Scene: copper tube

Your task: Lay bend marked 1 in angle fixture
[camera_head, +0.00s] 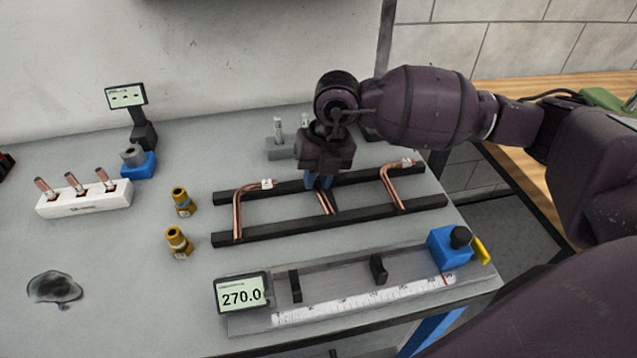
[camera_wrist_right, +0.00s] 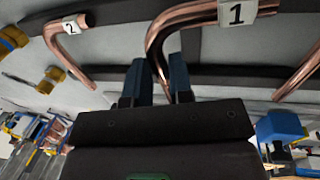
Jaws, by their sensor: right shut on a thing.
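The copper bend marked 1 (camera_wrist_right: 158,50) lies across the middle of a black two-rail rack, its white tag reading 1 in the right wrist view. Its lower leg shows in the head view (camera_head: 325,203); the rest is hidden by my gripper. My right gripper (camera_head: 319,182) points down over the rack, its blue fingers (camera_wrist_right: 160,82) shut on the bend's leg. The bend still appears to rest on the rails. I cannot tell for sure which item is the angle fixture; a grey block with upright pins (camera_head: 279,150) stands behind the rack. My left gripper is not in view.
A bend marked 2 (camera_wrist_right: 63,45) lies left on the rack (camera_head: 290,232), another bend (camera_head: 388,185) right. In front is a ruler bench (camera_head: 365,301) with a display reading 270.0. Brass fittings (camera_head: 178,241), a white tube holder (camera_head: 85,203) and a blue-based device (camera_head: 138,164) stand left.

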